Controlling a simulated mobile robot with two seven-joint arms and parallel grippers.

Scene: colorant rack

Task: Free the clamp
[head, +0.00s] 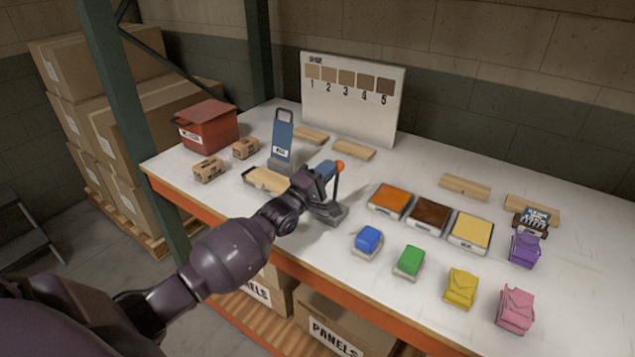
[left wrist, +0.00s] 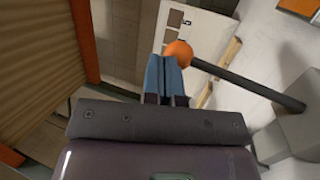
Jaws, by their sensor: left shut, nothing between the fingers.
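The clamp has a grey base (head: 332,214) on the white table. Its dark lever stands up from the base and ends in an orange ball (head: 339,166). In the left wrist view the grey block (left wrist: 288,138) is at the right, and the lever runs from it to the orange ball knob (left wrist: 178,54). My left gripper (head: 328,168) has blue fingers, shut and empty, right beside the knob. In the left wrist view the fingertips (left wrist: 165,62) overlap the knob's left edge; whether they touch it I cannot tell. My left arm hides part of the clamp's surroundings. My right gripper is out of view.
A wooden panel (head: 268,180) lies left of the clamp, partly behind my arm. A blue upright holder (head: 282,140) stands behind it. Orange, brown and yellow trays (head: 389,199) and several coloured blocks and bags lie to the right. A red box (head: 207,124) is at the far left.

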